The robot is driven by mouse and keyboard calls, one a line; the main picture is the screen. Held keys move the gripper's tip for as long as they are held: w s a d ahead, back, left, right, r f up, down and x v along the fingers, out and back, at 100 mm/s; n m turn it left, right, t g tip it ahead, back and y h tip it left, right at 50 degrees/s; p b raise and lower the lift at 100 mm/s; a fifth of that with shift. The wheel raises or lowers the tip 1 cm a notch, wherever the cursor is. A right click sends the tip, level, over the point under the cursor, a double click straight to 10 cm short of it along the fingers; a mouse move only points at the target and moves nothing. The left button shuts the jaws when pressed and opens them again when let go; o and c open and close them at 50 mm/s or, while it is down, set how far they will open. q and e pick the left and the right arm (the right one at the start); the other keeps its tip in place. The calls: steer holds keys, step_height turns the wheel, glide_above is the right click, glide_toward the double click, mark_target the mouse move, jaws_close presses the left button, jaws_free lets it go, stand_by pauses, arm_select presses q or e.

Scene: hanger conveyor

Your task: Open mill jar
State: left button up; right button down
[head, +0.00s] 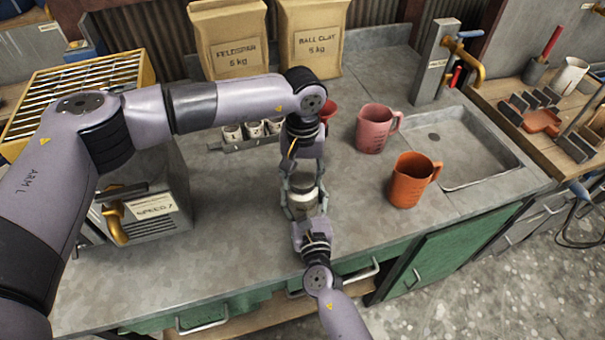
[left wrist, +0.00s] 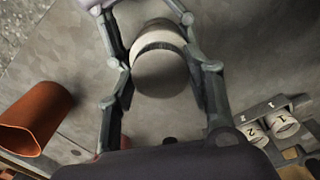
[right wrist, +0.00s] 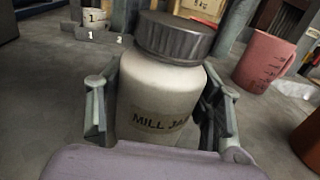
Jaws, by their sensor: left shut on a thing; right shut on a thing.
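The mill jar (head: 304,199) stands upright on the grey counter, a white jar with a dark grey ridged lid (head: 303,182). In the right wrist view its body (right wrist: 158,95) reads "MILL JA", the rest being hidden, and the lid (right wrist: 174,37) sits on top. My right gripper (head: 304,212) comes from the front and is shut around the jar's body. My left gripper (head: 303,180) comes from behind and above and is shut on the lid. The left wrist view shows the lid (left wrist: 160,72) between the left fingers, with the pale jar beyond it.
An orange jug (head: 409,182) and a pink jug (head: 373,130) stand to the right, near the sink (head: 480,150). A rack of small numbered cups (head: 245,136) is behind on the left. A grey box with a yellow handle (head: 150,215) stands left. Counter between box and jar is clear.

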arm_select(q)
steer(key=shift+c, duration=1.3)
steer(key=n, duration=0.7)
steer(key=o, duration=1.3)
